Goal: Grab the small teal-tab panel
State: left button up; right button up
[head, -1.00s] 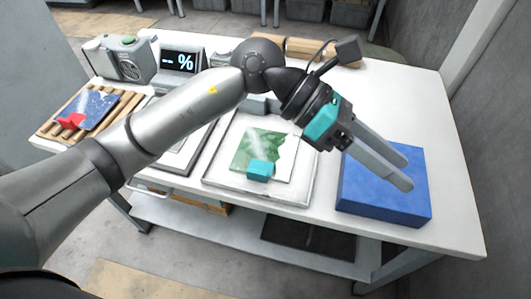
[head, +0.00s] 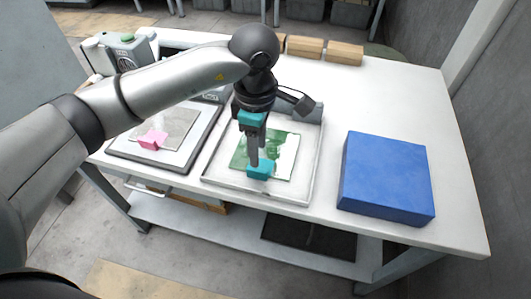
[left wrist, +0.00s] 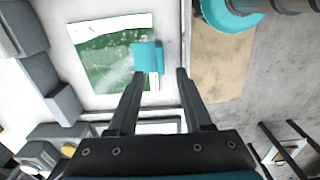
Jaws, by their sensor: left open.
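The small teal-tab panel (head: 284,155) is a green and white sheet lying in a shallow white tray (head: 306,180). Its teal tab (head: 261,170) is at the front edge. My left gripper (head: 256,160) points down over the panel, its fingers at the tab in the head view. In the left wrist view, the open fingertips (left wrist: 158,75) straddle empty space near the teal tab (left wrist: 146,58). The tab lies just beyond them, closer to the left finger, and is not gripped. The panel (left wrist: 105,60) extends to the left there. My right gripper is not in view.
Left of the white tray, a dark-edged tray (head: 181,164) holds a grey panel with a pink tab (head: 153,140). A blue block (head: 388,178) stands at the right. Wooden blocks (head: 305,47) lie at the back. The table between the white tray and blue block is clear.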

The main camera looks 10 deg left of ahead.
aim_at(258, 170)
pick_arm(q)
notch_tip(258, 170, down, 2)
jog(key=shift+f, duration=0.9)
jog(key=f, duration=0.1)
jog(key=f+b, duration=0.1)
jog(key=f, duration=0.1)
jog(key=shift+a+f, duration=0.2)
jog(key=shift+f, duration=0.3)
jog(key=shift+r, duration=0.1)
jog(key=c, duration=0.6)
grip_shut()
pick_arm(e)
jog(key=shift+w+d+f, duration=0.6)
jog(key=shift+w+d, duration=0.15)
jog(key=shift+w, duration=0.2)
